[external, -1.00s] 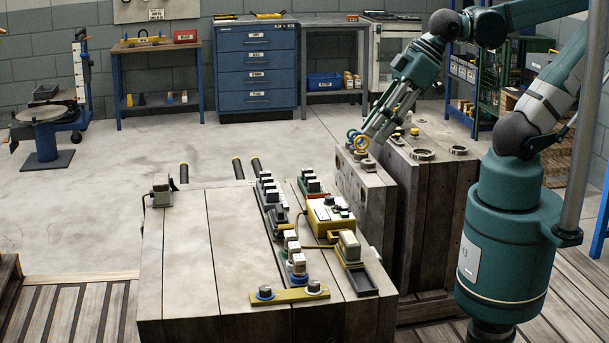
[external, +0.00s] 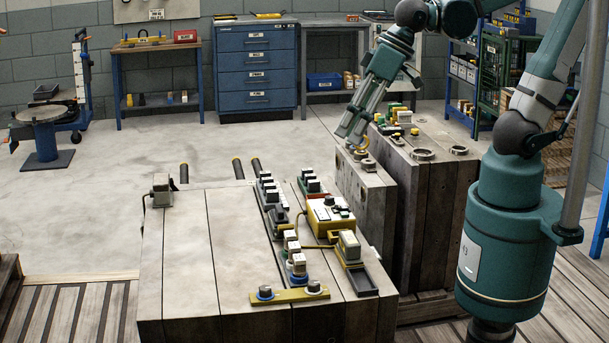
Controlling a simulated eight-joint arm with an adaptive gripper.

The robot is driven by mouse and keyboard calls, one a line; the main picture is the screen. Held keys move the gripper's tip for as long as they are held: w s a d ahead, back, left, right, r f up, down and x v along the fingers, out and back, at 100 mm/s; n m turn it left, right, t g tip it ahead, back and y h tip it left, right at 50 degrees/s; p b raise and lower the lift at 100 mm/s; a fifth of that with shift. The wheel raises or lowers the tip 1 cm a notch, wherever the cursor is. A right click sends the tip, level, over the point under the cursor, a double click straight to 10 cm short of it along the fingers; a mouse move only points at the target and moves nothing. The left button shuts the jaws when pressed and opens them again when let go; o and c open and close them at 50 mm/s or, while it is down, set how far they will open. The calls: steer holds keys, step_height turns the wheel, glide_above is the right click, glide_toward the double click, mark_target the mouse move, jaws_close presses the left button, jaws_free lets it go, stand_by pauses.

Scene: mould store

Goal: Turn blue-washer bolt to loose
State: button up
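A second, dark-topped bolt (external: 314,287) stands at the plate's right end. My gripper (external: 348,137) points down over the narrow upright block behind the large one, far from the yellow plate. Its fingers look close together, but their tips are too small to tell whether they are open or shut. A yellow ring (external: 364,146) shows beside the fingertips; whether they touch it is unclear.
A yellow control box (external: 330,216), several block-shaped connectors and a yellow-edged tray (external: 362,279) crowd the right half of the large block (external: 185,260). Its left half is mostly bare. The narrow block (external: 366,196) and a taller block (external: 440,205) stand behind right.

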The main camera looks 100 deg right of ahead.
steer(key=w+a+f+m+g, duration=0.1)
steer(key=w+a+f+m, duration=0.15)
steer(key=w+m, duration=0.35)
steer(key=m+g+p, duration=0.2)
steer(key=m+g, duration=0.3)
steer(key=m, duration=0.7)
glide_above(265, 287)
steer(key=shift+f, duration=9.45)
steer(key=shift+f+b, duration=0.85)
steer(key=shift+f, duration=3.05)
steer(key=c, duration=0.9)
